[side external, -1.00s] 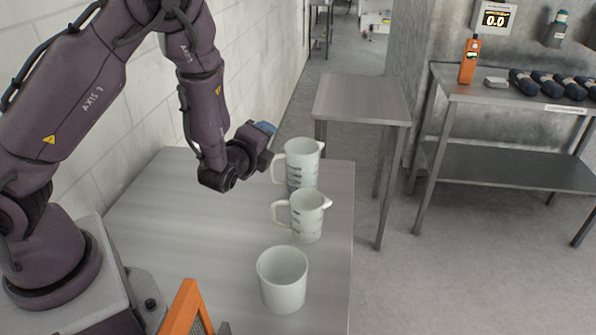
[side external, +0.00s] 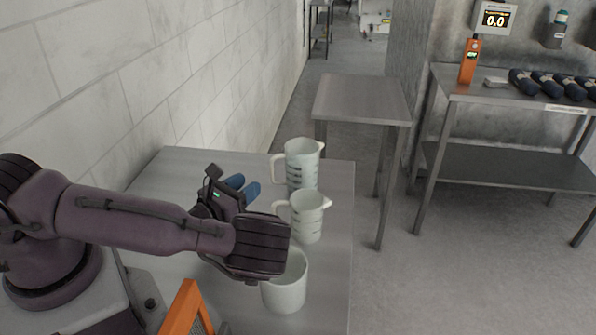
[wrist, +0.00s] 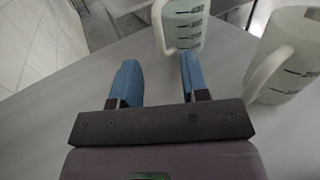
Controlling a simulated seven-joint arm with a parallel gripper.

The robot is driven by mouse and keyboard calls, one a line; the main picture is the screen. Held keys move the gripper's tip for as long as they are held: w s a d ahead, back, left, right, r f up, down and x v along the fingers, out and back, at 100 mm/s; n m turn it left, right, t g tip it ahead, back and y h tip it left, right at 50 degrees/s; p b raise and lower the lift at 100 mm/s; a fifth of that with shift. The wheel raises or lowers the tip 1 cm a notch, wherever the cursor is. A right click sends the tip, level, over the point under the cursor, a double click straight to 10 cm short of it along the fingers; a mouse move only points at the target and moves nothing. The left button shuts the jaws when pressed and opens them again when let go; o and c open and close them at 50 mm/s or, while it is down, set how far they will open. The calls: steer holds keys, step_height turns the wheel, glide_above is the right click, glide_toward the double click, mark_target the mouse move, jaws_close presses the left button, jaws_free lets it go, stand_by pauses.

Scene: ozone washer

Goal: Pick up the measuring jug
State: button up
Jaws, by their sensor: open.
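Two pale, translucent measuring jugs with dark graduation marks stand upright on the metal table (side external: 160,180). The far jug (side external: 302,160) is near the table's right edge, handle to the left; it also shows at the top of the wrist view (wrist: 186,28). The nearer jug (side external: 307,218) stands just in front of it and shows cut off at the right of the wrist view (wrist: 295,50). My gripper (side external: 243,188) is low over the table, left of both jugs. Its blue fingers (wrist: 158,72) are apart with nothing between them, pointing toward the far jug and its handle.
A handleless white beaker (side external: 286,288) stands at the front, partly hidden by my wrist. An orange frame (side external: 186,310) stands at the bottom. A small metal table (side external: 362,98) and a shelf bench (side external: 515,165) lie beyond. The table's left rear is clear.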

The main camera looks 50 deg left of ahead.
mark_target(272, 165)
steer(key=x, duration=0.9)
steer(key=shift+w+a+f, duration=0.2)
steer(key=shift+w, duration=0.1)
jaws_close()
